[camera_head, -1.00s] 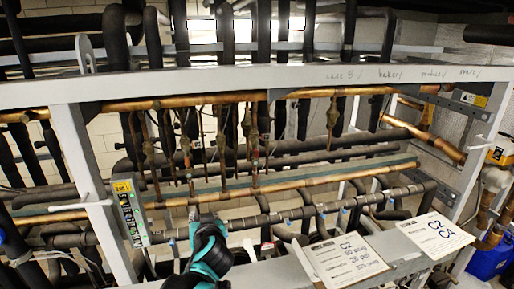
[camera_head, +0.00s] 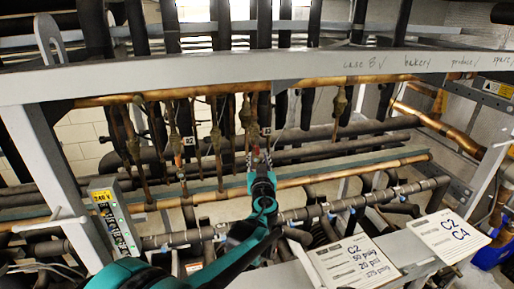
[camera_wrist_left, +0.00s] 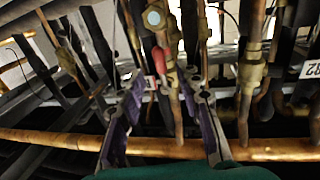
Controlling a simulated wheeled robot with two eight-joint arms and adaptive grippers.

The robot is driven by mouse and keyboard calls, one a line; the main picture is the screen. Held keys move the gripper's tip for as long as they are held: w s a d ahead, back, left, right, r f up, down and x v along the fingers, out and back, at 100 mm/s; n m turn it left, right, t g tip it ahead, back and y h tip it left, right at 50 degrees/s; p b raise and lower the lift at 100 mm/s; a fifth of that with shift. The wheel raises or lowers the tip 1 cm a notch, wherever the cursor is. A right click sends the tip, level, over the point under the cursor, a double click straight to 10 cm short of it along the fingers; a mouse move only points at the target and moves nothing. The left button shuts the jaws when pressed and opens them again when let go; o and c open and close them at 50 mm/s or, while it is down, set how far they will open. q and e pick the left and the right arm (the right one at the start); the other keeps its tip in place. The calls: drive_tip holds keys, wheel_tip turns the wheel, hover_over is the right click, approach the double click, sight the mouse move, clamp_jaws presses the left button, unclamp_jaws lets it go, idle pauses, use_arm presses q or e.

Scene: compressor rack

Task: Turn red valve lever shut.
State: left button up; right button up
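The red valve lever (camera_wrist_left: 171,76) shows in the left wrist view, hanging beside a vertical copper pipe (camera_wrist_left: 176,110) below a round pale valve cap (camera_wrist_left: 154,18). My left gripper (camera_wrist_left: 165,95) is open, with one finger on each side of that pipe and lever. I cannot tell whether either finger touches them. In the head view my left gripper (camera_head: 262,160) reaches into the rack in front of the vertical pipes and largely hides the lever. My right gripper is in neither view.
Other vertical pipes with brass valves (camera_wrist_left: 250,70) stand close on the right. The rack's grey top beam (camera_head: 200,80) crosses above the arm. Paper cards (camera_head: 352,264) lie on the lower front rail.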

sight(258, 151)
use_arm(q)
drive_tip(key=w, duration=0.2)
drive_tip(key=w+p, duration=0.1)
drive_tip(key=w, duration=0.4)
drive_tip(key=shift+a+f, duration=0.25)
drive_tip(key=shift+f, duration=0.05)
drive_tip(key=shift+s+r, duration=0.2)
drive_tip(key=shift+s, duration=0.25)
drive_tip(key=shift+w+f, duration=0.1)
drive_tip(key=shift+w, duration=0.15)
clamp_jaws()
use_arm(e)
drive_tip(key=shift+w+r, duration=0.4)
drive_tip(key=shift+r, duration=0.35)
